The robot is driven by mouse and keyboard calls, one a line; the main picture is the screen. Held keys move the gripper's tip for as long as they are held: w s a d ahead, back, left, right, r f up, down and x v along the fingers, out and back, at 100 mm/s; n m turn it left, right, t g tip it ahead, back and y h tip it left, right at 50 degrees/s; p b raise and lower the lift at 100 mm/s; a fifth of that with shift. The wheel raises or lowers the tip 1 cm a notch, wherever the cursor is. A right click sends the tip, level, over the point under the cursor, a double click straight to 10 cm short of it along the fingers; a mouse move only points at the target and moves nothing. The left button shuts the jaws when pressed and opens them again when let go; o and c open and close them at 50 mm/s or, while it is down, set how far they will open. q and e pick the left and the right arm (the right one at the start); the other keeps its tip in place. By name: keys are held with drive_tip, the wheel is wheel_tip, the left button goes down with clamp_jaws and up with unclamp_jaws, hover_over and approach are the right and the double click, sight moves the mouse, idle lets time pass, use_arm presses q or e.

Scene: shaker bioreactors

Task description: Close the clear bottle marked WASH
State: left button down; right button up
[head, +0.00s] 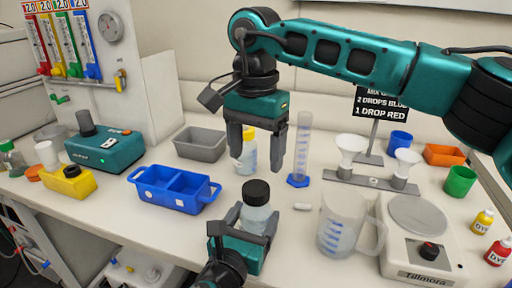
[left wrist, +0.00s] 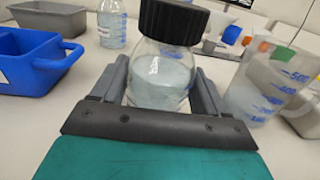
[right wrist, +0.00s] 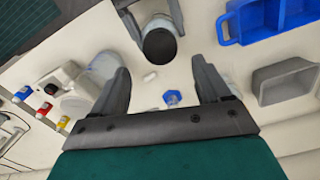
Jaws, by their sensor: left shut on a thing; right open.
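My right gripper (head: 256,163) is open and empty, above and behind the bottle. The right wrist view shows the black cap (right wrist: 160,45) beyond the open fingers. Another clear bottle (head: 246,155) with a yellow cap stands behind.
A blue two-part tray (head: 172,208) and grey bin (head: 200,144) are left of the bottle. A measuring cylinder (head: 302,145), small white object (head: 302,206), large jug (head: 340,225) and scale (head: 418,220) are to the right. A funnel rack (head: 372,182) stands behind the jug.

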sight(256, 187)
drive_tip(key=shift+n, duration=1.4)
drive_tip(key=shift+f, duration=3.95)
